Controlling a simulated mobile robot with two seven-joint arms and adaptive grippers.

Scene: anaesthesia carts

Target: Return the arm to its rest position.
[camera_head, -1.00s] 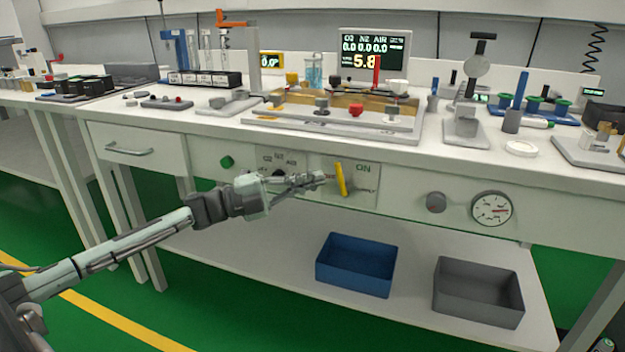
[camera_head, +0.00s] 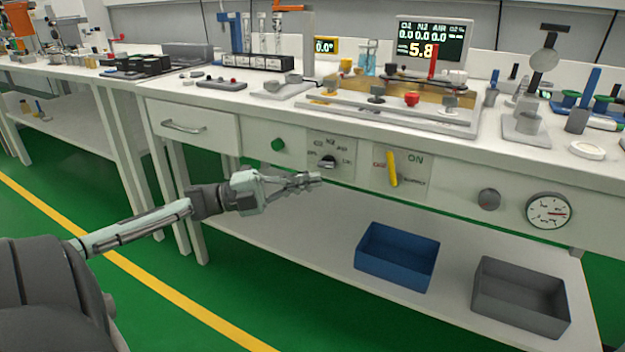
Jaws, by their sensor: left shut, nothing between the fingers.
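My left arm comes in from the left. Its gripper (camera_head: 314,181) is shut and empty, in front of the bench's front panel and below the selector knob (camera_head: 328,162). It appears apart from the panel, with the lower shelf behind and below it. The yellow lever (camera_head: 392,169) on the panel is right of the gripper and stands nearly upright, leaning slightly, between the OFF and ON marks. My right gripper is not in view.
The white bench (camera_head: 255,113) carries a valve board, racks and a display (camera_head: 432,42) reading 5.8. A blue bin (camera_head: 397,257) and a grey bin (camera_head: 520,298) stand on the lower shelf. A drawer handle (camera_head: 184,127) sticks out left. Green floor (camera_head: 240,290) is free in front.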

